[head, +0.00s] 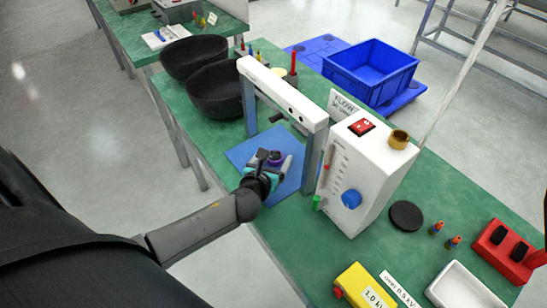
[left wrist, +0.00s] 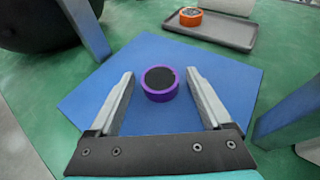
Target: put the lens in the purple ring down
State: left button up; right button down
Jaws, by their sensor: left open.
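The lens in the purple ring (left wrist: 160,93) is a dark round disc in a short purple ring. My left gripper (left wrist: 160,76) is open, with one finger on each side of the ring. Clear gaps show between the ring and both fingers. In the head view my left gripper (head: 268,166) is over the mat (head: 288,186) and partly hides the ring. My right gripper is not in view.
A white gantry frame (head: 285,92) stands over the mat, with a white control box (head: 365,175) to its right. Dark bowls (head: 213,92) stand at the left. An orange ring (left wrist: 190,16) sits on a grey tray (left wrist: 235,38) behind the mat. Bare mat surrounds the purple ring.

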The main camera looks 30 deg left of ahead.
pick_arm(q)
jog(key=shift+r, duration=0.2)
jog(key=p+v, duration=0.3)
jog(key=v, duration=0.9)
jog(key=shift+f, duration=0.1)
